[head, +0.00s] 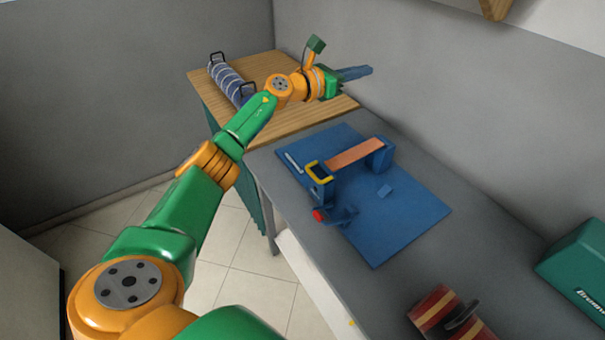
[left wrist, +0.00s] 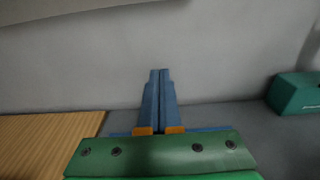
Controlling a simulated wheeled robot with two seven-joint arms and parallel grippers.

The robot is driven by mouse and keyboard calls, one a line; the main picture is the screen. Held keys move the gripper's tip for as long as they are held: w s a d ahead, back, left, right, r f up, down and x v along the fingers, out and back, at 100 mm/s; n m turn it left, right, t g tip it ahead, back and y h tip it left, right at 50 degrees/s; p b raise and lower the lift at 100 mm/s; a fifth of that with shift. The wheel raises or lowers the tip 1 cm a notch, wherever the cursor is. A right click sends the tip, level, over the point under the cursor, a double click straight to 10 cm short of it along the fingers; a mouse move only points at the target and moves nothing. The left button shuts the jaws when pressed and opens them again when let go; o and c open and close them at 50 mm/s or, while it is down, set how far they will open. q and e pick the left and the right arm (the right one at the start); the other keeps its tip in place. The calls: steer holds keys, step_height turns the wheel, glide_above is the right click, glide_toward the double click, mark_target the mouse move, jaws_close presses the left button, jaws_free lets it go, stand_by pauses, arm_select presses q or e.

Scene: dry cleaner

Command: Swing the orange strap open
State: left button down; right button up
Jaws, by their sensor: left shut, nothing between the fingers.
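The orange strap (head: 355,153) lies flat between two blue posts on a blue board (head: 405,220). A yellow loop (head: 318,172) sits at its left end, on the near post; the right end meets the far blue post (head: 379,155). A red-tipped blue part (head: 320,214) stands beside the near post. My left gripper (head: 370,70) is above and behind the strap, apart from it, with its blue fingers pointing right. In the left wrist view the fingers (left wrist: 159,72) are together and empty, facing the wall; the strap is not visible there. My right gripper is not in view.
A wooden-topped table (head: 285,68) at the back left holds a striped roll with black handles (head: 226,80). A green case (head: 580,262) and a red striped object (head: 447,315) are on the grey counter (head: 480,255). A wall runs close behind the counter.

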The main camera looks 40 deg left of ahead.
arm_select(q)
steer(key=shift+s, duration=0.1)
stand_by(0.5)
step_height(320, 180, down, 6)
steer(key=b, duration=0.5)
steer(key=b+v, duration=0.2)
steer(key=v, duration=0.8)
steer(key=shift+s+r, duration=0.25)
steer(key=shift+r, duration=0.1)
steer(key=shift+a, duration=0.1)
